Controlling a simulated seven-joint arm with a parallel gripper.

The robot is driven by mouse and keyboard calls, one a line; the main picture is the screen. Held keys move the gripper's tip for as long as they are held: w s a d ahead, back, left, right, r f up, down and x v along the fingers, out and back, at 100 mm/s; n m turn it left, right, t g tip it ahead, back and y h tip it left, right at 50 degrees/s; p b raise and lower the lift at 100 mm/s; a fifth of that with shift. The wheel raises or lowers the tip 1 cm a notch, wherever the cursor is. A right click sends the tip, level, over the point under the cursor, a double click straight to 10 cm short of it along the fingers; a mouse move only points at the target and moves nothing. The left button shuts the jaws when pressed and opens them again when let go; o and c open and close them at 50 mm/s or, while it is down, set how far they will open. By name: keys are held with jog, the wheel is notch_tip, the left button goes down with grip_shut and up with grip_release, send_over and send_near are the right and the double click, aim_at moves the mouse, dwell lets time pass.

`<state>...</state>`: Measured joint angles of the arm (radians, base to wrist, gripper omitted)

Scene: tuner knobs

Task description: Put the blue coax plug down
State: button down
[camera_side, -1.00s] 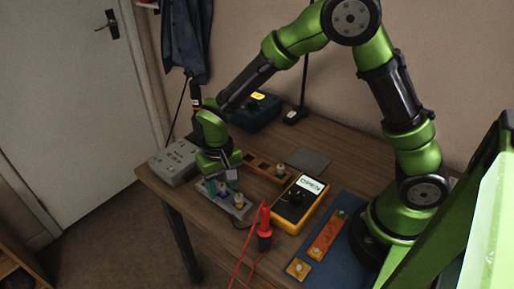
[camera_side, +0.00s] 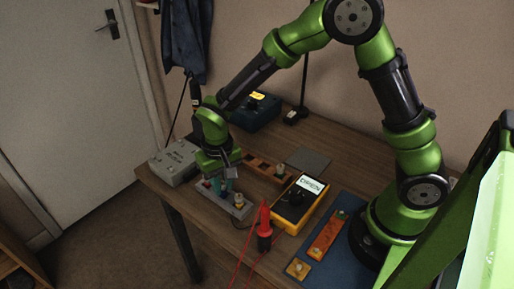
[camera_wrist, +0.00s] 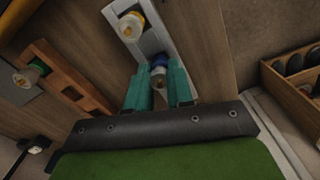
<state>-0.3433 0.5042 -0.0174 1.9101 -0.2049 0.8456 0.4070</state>
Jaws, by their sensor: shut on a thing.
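The blue coax plug (camera_wrist: 159,70) is between the teal fingertips of my gripper (camera_wrist: 158,80) in the wrist view, with a pale round top showing. My gripper is shut on it, directly over the grey strip (camera_wrist: 153,44). I cannot tell whether the plug is seated in the strip or just above it. In the side view my gripper (camera_side: 221,185) points down at the strip (camera_side: 240,214), and the fingers mostly hide the blue plug. A yellow plug (camera_wrist: 131,24) stands farther along the same strip.
A wooden rack (camera_wrist: 75,85) holding a green-banded plug (camera_wrist: 28,76) lies beside the strip. A yellow multimeter (camera_side: 299,205), a red probe (camera_side: 265,228) and a grey box (camera_side: 174,162) are nearby. The table's front edge is close to the strip.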

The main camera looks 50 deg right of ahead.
notch_tip(320, 180, up, 8)
jog(key=shift+w, duration=0.1)
jog(key=s+d+m, duration=0.2)
jog(key=s+d, duration=0.1)
jog(key=d, duration=0.9)
jog(key=s+d+m, duration=0.1)
jog(key=s+d, duration=0.2)
jog(key=d, duration=0.9)
jog(key=s+f+n, duration=0.1)
jog(key=f, duration=0.2)
jog(key=s+d+f+n, duration=0.1)
jog(key=f, duration=0.2)
jog(key=s+d+f+n, duration=0.1)
jog(key=s+f, duration=0.1)
jog(key=shift+s+f, duration=0.1)
jog(key=shift+f, duration=0.3)
jog(key=c, duration=1)
grip_release()
jog(key=shift+f, duration=0.1)
